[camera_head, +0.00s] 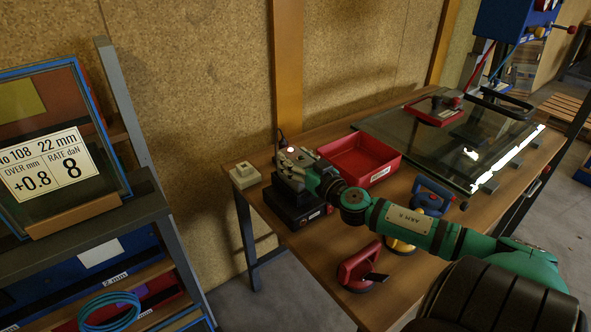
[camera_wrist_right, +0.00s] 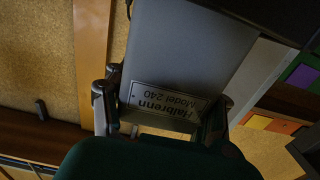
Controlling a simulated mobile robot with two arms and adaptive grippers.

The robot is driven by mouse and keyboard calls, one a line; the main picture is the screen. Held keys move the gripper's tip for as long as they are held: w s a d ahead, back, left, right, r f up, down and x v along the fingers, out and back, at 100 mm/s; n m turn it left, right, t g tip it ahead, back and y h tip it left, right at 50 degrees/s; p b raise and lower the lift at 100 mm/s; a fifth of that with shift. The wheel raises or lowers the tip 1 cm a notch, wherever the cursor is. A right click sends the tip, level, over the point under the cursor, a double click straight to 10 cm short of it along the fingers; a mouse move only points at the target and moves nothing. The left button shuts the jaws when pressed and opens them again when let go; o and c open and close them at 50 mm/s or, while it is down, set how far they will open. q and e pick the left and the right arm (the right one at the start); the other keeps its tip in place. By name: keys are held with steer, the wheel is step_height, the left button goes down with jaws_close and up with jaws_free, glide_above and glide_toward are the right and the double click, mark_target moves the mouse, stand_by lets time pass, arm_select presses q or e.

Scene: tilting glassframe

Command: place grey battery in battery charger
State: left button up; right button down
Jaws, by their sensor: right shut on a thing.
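The grey battery (camera_wrist_right: 190,50), with a label reading "Halbrenn Model 240", fills the upper middle of the right wrist view. My right gripper (camera_wrist_right: 163,108) has a finger on each side of its labelled end and is shut on it. In the head view my right gripper (camera_head: 298,170) is over a black box (camera_head: 298,212), apparently the charger, at the table's left end. The battery is small and partly covered there, so I cannot tell whether it touches the charger or sits in it. My left gripper is in neither view.
A beige box (camera_head: 243,176) stands left of the charger on the wooden table (camera_head: 325,257). A red tray (camera_head: 358,158) is behind and to the right. Suction lifters, red (camera_head: 357,268), yellow (camera_head: 397,246) and blue (camera_head: 434,191), stand near my arm. A glass pane (camera_head: 450,145) lies farther right.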

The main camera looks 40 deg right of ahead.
steer(key=shift+f, duration=1.15)
steer(key=shift+b, duration=0.3)
steer(key=shift+c, duration=2.2)
jaws_free()
steer(key=shift+f, duration=0.2)
steer(key=shift+r, duration=0.2)
steer(key=s+a, duration=0.1)
steer(key=s, duration=1.1)
steer(key=shift+a+b, duration=0.2)
steer(key=shift+b, duration=0.2)
